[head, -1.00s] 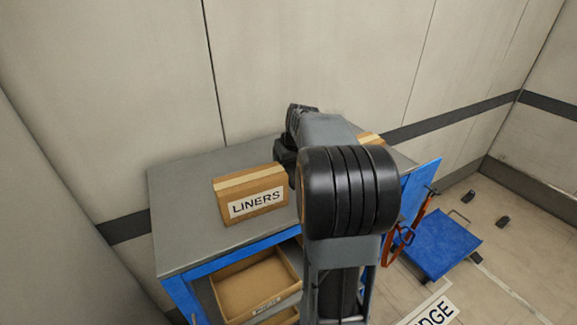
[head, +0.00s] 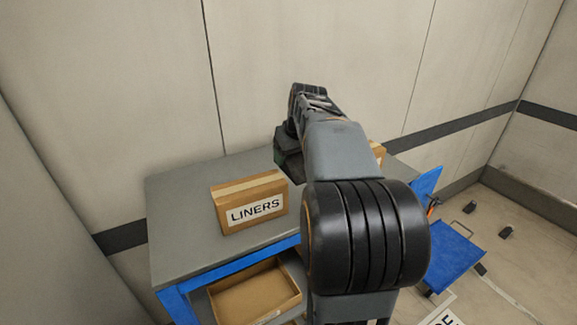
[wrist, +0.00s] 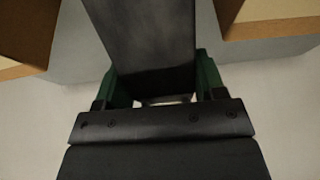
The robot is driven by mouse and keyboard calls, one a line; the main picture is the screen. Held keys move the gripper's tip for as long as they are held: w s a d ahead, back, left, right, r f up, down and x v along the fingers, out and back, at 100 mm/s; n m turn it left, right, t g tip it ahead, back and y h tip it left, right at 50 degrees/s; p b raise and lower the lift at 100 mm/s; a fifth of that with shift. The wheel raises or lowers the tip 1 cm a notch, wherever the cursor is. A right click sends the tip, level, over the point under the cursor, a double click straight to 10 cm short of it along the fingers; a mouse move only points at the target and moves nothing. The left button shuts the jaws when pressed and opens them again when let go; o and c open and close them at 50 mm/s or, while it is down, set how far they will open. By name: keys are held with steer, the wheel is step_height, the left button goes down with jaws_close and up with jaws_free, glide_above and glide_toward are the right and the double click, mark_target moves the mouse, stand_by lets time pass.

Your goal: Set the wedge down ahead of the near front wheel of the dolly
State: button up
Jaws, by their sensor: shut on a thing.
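The wedge (wrist: 142,40) is a dark grey block in the wrist view, held between the green fingers of my gripper (wrist: 160,82). My gripper is shut on it. In the head view my gripper (head: 289,160) is over the grey bench top, behind the LINERS box, and the wedge cannot be made out there. The dolly (head: 455,252) is a low blue platform on the floor at the right, well away from my gripper. My arm hides part of its left side. Its near front wheel cannot be clearly made out.
The LINERS box (head: 249,203) stands on the bench (head: 180,205), left of my arm. Another box (head: 378,151) is partly hidden behind my arm. An open carton (head: 255,297) sits on the lower shelf. Small dark blocks (head: 506,233) lie on the floor beyond the dolly.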

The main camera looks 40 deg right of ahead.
steer(key=s+a+r+b, duration=0.3)
steer(key=s+a+r, duration=0.1)
steer(key=s, duration=0.5)
steer(key=shift+s+a+r, duration=0.15)
steer(key=shift+a+r, duration=0.05)
steer(key=shift+r, duration=0.6)
